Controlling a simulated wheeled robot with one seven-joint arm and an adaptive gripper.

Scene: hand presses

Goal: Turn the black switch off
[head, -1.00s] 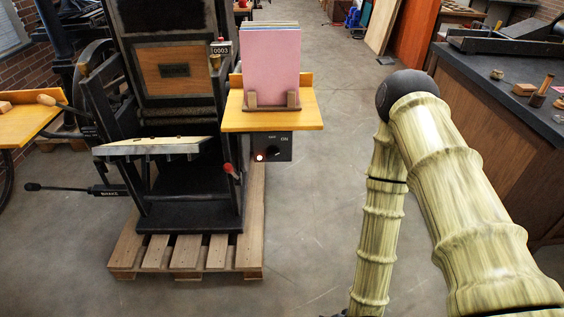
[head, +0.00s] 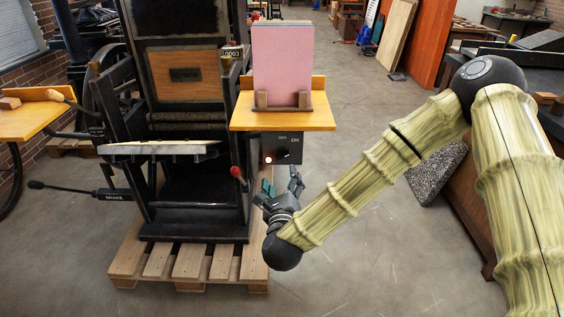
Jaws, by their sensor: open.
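The black switch (head: 284,148) is a dark box under the front edge of the yellow shelf, marked OFF and ON in the head view. A small round light (head: 269,160) glows on its lower left. The knob is too small and dark for its setting to be told. My gripper (head: 281,181) is open and empty, just below the switch box, with its fingers pointing up towards it. The right finger appears close to the box's lower right edge. Whether it touches cannot be told.
A red-knobbed lever (head: 236,171) stands just left of the switch. The yellow shelf (head: 285,121) above holds a stack of pink paper (head: 282,66). The black press (head: 195,222) stands on a wooden pallet (head: 205,262). Open floor lies to the right.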

